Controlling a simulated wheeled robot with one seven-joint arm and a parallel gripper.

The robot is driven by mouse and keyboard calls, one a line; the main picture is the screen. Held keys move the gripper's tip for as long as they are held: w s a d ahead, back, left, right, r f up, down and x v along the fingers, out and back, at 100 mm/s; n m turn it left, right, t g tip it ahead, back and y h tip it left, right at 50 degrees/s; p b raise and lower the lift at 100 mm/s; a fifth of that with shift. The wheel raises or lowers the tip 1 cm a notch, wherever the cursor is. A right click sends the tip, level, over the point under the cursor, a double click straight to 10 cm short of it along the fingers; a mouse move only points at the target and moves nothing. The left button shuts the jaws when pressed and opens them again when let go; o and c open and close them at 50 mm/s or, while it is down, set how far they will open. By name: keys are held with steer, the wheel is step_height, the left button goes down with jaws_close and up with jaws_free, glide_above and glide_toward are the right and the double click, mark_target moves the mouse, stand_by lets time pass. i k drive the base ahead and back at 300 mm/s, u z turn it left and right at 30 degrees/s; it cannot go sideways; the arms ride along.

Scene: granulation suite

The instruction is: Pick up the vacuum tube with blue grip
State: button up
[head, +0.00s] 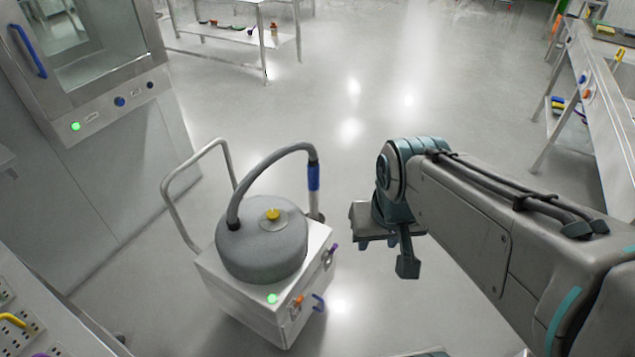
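The vacuum tube arcs as a grey hose (270,163) from the top of a grey drum. It ends in a blue grip (313,178) that hangs upright, with a short metal tube end below it, at the right rear side of the vacuum cart. My gripper (386,256) is to the right of the blue grip, apart from it, pointing down over the floor. Its fingers are spread and nothing shows between them.
The vacuum cart (235,292) carries the drum (262,245) and has a bent push handle (168,190) at its left. A steel cabinet (100,110) stands at left, a bench (600,100) at right. The floor between is clear.

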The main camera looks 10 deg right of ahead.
mark_target(314, 167)
steer(key=z, duration=0.55)
steer(key=i, duration=0.65)
steer(key=z, duration=0.5)
